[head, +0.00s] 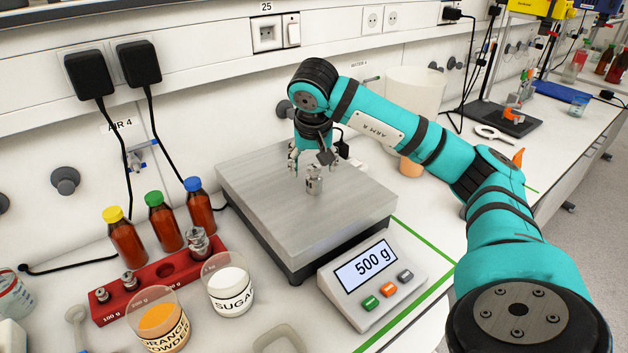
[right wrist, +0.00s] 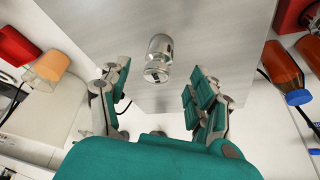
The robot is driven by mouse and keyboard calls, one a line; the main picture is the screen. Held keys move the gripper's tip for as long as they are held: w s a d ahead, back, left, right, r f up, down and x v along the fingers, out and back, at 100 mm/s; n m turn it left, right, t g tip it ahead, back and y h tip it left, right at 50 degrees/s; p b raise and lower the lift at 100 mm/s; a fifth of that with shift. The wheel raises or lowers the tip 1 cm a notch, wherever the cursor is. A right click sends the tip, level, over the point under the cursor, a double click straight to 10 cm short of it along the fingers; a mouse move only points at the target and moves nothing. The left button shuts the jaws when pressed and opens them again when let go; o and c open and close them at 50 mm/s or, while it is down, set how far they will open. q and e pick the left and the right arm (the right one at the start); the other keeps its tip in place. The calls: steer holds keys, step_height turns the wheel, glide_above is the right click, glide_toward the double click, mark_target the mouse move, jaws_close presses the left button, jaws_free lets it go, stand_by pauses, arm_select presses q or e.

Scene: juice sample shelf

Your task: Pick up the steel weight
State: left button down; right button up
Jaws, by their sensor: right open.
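The steel weight (head: 314,184) stands upright on the metal plate of the scale (head: 262,213), and the display reads 500 g. My right gripper (head: 314,168) is above and just behind the weight in the head view. In the right wrist view the gripper (right wrist: 158,92) is open, with a finger on each side and nothing between them. The weight (right wrist: 159,58) lies ahead of the fingertips, roughly centred between them, and appears apart from both. My left gripper is not in view.
A red weight holder (head: 130,304) with smaller weights and an empty hole stands left of the scale. Three brown bottles (head: 164,229) are behind it. A sugar beaker (head: 230,290) and an orange powder beaker (head: 160,322) stand in front. A large pale container (head: 413,95) stands behind my right arm.

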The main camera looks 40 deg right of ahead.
mark_target(314, 169)
steer(key=p+x, duration=0.1)
steer(key=x, duration=0.4)
steer(key=shift+d+p, duration=0.1)
steer(key=shift+p, duration=0.2)
steer(key=shift+d+f, duration=0.1)
steer(key=shift+f, duration=0.2)
steer(key=shift+c, duration=0.5)
steer(key=shift+w+r, duration=0.1)
steer(key=shift+r, duration=0.05)
jaws_close()
